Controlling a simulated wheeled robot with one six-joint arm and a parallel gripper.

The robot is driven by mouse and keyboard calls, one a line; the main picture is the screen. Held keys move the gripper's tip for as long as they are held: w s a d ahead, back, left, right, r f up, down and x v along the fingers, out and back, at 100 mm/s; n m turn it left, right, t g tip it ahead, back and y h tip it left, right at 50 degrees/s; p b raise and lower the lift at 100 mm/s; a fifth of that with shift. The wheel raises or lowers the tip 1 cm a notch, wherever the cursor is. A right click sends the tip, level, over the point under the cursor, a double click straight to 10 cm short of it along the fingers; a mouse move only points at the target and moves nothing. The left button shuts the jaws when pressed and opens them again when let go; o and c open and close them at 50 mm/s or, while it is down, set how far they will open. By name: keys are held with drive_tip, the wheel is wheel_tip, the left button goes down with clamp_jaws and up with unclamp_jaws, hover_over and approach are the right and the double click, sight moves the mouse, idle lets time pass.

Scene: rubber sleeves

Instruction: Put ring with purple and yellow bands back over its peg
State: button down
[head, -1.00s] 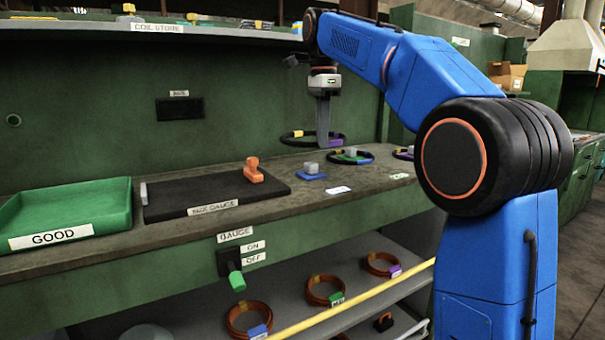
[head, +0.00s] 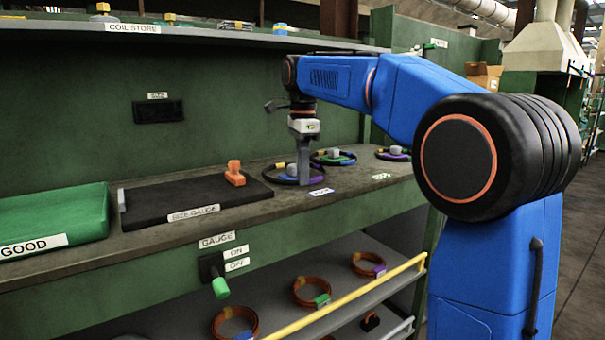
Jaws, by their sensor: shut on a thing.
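The black ring with purple and yellow bands (head: 269,178) is low at the bench top, its yellow band at the back left and its purple band at the front right. It appears to lie around the grey peg (head: 292,169) on its blue base (head: 286,177). I cannot tell whether it rests on the bench or hangs just above it. My gripper (head: 304,182) points down and is shut on the ring at its right side, near the purple band. The gripper partly hides the peg and base.
A second black ring (head: 348,161) lies around a peg with a green base, close right of my gripper. Another ring set (head: 394,154) stands farther right. The dark gauge plate (head: 165,202) with an orange piece (head: 235,174) and the green GOOD tray (head: 60,210) lie left.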

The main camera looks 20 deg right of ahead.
drive_tip(key=shift+f, duration=0.45)
drive_tip(key=c, duration=1.9)
unclamp_jaws()
drive_tip(key=shift+o, duration=0.2)
wheel_tip(320, 180, up, 13)
drive_tip(key=s+d+f+n+t, duration=0.2)
drive_tip(key=s+f+n, duration=0.7)
drive_tip(key=s+f, duration=0.8)
drive_tip(key=s+d+f+n+t, duration=0.2)
drive_tip(key=s+d+f+n, duration=0.3)
drive_tip(key=s+f, duration=1.3)
drive_tip(key=f+n, duration=0.1)
drive_tip(key=n, duration=0.3)
drive_tip(key=shift+s+d+f+t, duration=0.15)
drive_tip(key=shift+s+f+t, duration=0.1)
drive_tip(key=shift+f+t, duration=0.15)
